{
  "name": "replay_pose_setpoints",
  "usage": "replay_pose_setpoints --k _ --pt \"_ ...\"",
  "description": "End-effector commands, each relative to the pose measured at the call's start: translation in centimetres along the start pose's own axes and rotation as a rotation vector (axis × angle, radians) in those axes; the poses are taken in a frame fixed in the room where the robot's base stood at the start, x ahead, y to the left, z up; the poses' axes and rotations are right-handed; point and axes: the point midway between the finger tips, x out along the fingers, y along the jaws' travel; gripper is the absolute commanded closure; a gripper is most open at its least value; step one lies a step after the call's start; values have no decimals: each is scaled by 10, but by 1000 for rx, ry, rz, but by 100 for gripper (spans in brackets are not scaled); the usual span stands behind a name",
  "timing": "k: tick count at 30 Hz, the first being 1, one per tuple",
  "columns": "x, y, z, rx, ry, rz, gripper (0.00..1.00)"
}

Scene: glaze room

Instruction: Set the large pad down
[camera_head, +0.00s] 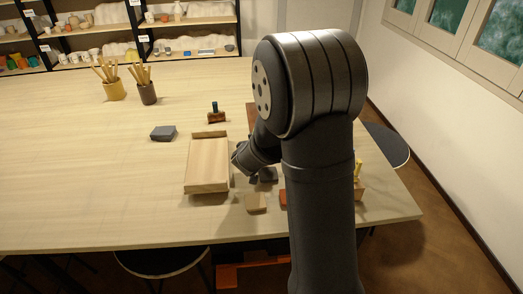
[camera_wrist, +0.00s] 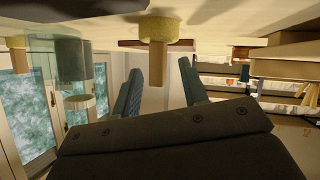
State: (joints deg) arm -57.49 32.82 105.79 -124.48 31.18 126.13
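My gripper (camera_wrist: 162,85) shows in the wrist view as two blue-grey fingers set apart, with a visible gap between them. A yellow round pad (camera_wrist: 155,28) with a wooden handle (camera_wrist: 156,68) shows upside down beyond them. The handle lines up with the gap, with space on both sides, and I see no finger touching it. I cannot tell whether this is the large pad. In the head view my gripper (camera_head: 252,178) is low over the table, just right of the wooden tray, and partly hidden by my arm. A dark grey piece (camera_head: 268,174) lies beside it.
The shallow wooden tray (camera_head: 207,163) lies left of my gripper. A tan block (camera_head: 256,203) is in front, a grey block (camera_head: 162,132) farther left. A stamp-like piece (camera_head: 215,113) stands behind the tray. Tool pots (camera_head: 147,92) stand farther back. The table's left side (camera_head: 80,180) is clear.

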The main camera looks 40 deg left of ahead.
Motion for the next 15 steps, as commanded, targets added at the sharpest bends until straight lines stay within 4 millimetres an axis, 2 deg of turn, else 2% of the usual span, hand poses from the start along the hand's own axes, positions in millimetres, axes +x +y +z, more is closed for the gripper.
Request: replay_pose_setpoints --k 7,13,15 --pt "1 0 0 0 0 0 60" --pt "1 0 0 0 0 -1 99" --pt "1 0 0 0 0 -1 100"
